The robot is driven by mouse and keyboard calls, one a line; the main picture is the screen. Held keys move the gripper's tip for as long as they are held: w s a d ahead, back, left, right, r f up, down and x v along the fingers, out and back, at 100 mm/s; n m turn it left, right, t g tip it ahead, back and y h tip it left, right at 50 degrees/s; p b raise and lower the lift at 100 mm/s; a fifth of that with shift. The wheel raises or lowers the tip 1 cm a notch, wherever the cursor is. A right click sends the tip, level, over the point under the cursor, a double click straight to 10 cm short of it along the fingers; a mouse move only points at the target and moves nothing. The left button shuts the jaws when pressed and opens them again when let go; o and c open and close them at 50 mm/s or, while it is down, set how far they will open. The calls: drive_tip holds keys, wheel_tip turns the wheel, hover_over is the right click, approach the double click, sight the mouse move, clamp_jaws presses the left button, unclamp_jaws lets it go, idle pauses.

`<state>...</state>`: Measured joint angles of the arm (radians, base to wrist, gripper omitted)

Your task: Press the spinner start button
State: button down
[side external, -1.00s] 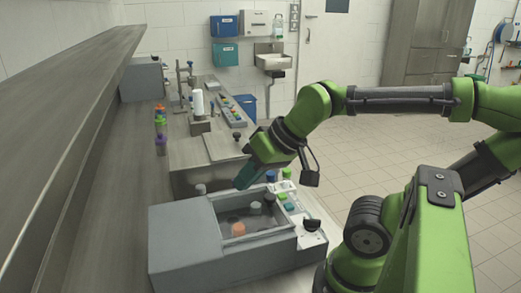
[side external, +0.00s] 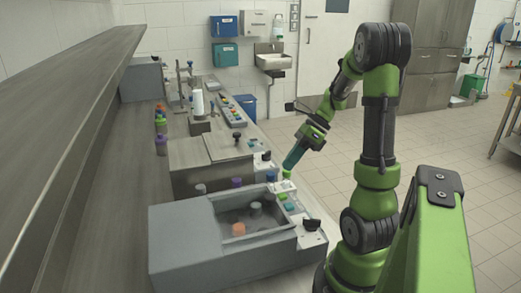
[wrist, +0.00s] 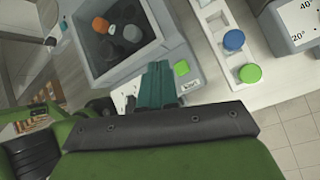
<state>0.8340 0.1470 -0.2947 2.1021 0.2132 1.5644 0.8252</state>
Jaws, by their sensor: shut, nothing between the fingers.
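My gripper (side external: 288,166) is shut and empty, pointing down over the right side of the front grey machine (side external: 180,235). In the wrist view, the shut teal fingers (wrist: 160,68) are just left of a green button (wrist: 181,68) on the machine's light panel, with a small label beneath it. I cannot tell whether the fingers touch the panel. In the side view, green buttons show along the panel (side external: 302,214) close to the fingertips. The basin (wrist: 83,75) of this machine holds several orange, grey and dark-capped items.
In the wrist view, a blue cap (wrist: 233,40) and a green cap (wrist: 249,73) stand right of the panel, near a grey box with temperature marks (wrist: 292,22). A black knob (side external: 312,225) sits at the panel's near end. A long shelf (side external: 60,110) runs along the left.

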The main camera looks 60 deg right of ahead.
sight(285, 193)
drive_tip(key=r+m, duration=0.1)
drive_tip(key=w+r+m+y, duration=0.1)
drive_tip(key=m, duration=0.1)
drive_tip(key=shift+w+a+m+t, duration=0.1)
drive_tip(key=shift+a+m+t, duration=0.1)
drive_tip(key=shift+m+t, duration=0.15)
drive_tip(key=shift+f, duration=0.1)
drive_tip(key=shift+f, duration=4.4)
drive_tip(key=shift+f, duration=0.4)
